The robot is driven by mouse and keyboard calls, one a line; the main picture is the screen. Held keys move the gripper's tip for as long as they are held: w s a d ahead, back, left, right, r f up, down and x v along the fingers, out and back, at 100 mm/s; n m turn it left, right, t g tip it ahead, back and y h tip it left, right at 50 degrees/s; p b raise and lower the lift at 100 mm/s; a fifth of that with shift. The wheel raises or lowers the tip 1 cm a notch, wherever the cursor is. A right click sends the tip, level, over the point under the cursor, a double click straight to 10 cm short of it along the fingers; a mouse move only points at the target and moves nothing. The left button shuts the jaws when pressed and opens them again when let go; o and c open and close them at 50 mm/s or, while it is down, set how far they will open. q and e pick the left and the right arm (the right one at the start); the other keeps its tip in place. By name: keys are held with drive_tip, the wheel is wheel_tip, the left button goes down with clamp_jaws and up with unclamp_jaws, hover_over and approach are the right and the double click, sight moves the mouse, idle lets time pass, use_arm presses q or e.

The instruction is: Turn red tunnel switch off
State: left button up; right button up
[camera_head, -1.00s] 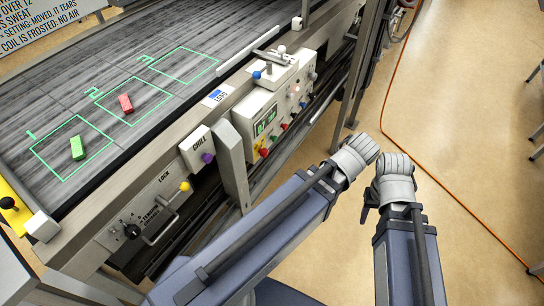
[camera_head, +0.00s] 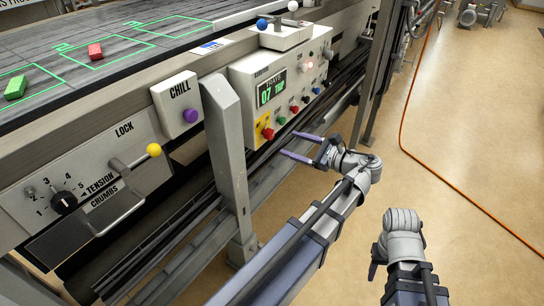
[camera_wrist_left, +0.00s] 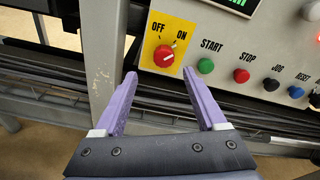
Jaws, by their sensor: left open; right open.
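The red tunnel switch (camera_head: 267,133) is a red rotary knob on a yellow plate at the lower left of the control box (camera_head: 287,82). In the left wrist view the red switch (camera_wrist_left: 164,56) sits under the words OFF and ON, and its pale mark points up and right, toward ON. My left gripper (camera_head: 302,145) is open and empty, with purple fingers pointing at the panel. In the left wrist view the fingers (camera_wrist_left: 161,80) are just below the switch, apart from it.
Green START (camera_wrist_left: 205,66), red STOP (camera_wrist_left: 242,75) and JOG (camera_wrist_left: 271,83) buttons lie right of the switch. A grey post (camera_head: 224,140) stands left of the box. A CHILL box with a purple button (camera_head: 190,115) is further left.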

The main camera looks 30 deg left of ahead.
sight(272, 135)
use_arm(q)
drive_tip(key=shift+m+y, duration=0.4)
drive_tip(key=shift+y, duration=0.3)
drive_tip(key=shift+w+a+f+b, duration=0.1)
drive_tip(key=shift+w+a+b, duration=0.2)
drive_tip(key=shift+a, duration=1.1)
drive_tip(key=shift+w+a+f+b, duration=0.15)
drive_tip(key=shift+a+b, duration=0.15)
drive_tip(key=shift+a, duration=1.15)
drive_tip(key=shift+w+a+f+b, duration=0.1)
drive_tip(key=shift+w+a+b, duration=0.2)
drive_tip(key=shift+a, duration=1.1)
use_arm(e)
drive_tip(key=shift+f, duration=1.7)
use_arm(q)
drive_tip(key=shift+s, duration=0.1)
clamp_jaws()
